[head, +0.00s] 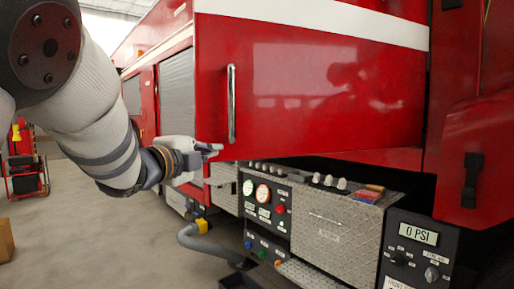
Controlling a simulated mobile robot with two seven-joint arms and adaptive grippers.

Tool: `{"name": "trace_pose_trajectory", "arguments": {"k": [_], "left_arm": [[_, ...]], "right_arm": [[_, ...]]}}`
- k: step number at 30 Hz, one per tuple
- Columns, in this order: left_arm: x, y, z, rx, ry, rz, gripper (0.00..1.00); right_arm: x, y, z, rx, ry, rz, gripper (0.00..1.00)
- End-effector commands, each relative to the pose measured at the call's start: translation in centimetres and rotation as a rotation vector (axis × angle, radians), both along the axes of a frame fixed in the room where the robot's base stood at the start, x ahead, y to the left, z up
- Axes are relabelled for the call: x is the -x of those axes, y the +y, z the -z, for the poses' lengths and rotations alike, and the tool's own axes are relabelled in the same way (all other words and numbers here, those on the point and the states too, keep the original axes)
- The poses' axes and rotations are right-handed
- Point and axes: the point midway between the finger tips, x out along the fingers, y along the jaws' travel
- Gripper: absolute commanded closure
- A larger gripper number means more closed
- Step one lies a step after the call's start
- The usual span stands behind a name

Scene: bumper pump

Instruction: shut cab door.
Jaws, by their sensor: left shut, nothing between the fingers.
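The red cab door (320,90) fills the middle of the head view, with a white stripe across its top and an upright chrome handle (231,104) near its left edge. The door overlaps the truck side behind it and seems to stand out from the body; how far it is open I cannot tell. My left gripper (214,150) is shut and empty at the door's lower left corner, below and left of the handle. Its fingertips are at or very near the door edge; contact is unclear. My right gripper is not in view.
Below the door, a pump panel with gauges (263,192) and a diamond-plate box (335,230) jut out. A pressure display panel (417,235) is at lower right. A grey hose (205,243) curves near the floor. Concrete floor (90,240) is open at left, with a red reel (24,165) beyond.

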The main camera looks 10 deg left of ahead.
Motion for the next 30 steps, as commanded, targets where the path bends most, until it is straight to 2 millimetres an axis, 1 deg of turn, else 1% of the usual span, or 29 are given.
{"name": "trace_pose_trajectory", "arguments": {"k": [1, 3, 5, 6, 10, 15, 26, 30], "left_arm": [[-1.2, -0.2, 0.4, 0.001, 0.004, 0.001, 1.00], [-2.9, -0.5, 0.8, 0.001, 0.008, 0.001, 1.00], [-4.1, -0.7, 0.9, 0.002, 0.010, 0.000, 1.00], [-4.6, 0.0, 0.8, 0.004, 0.010, -0.002, 1.00], [-6.0, 1.0, 0.6, 0.005, 0.007, -0.001, 1.00], [-6.8, 1.6, 0.3, 0.003, 0.004, -0.001, 1.00], [-6.8, 1.7, 0.2, 0.004, 0.003, -0.001, 1.00], [-7.2, 2.0, 0.2, 0.006, 0.002, 0.007, 1.00]], "right_arm": [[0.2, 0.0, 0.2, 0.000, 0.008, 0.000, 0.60], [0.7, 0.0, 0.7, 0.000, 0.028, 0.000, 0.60], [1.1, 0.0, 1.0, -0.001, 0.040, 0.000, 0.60], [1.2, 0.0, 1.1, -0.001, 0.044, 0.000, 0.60], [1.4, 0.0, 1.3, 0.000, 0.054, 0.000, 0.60], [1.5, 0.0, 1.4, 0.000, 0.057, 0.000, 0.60], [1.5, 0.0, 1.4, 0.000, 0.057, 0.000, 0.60], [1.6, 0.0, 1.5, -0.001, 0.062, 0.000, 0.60]]}}
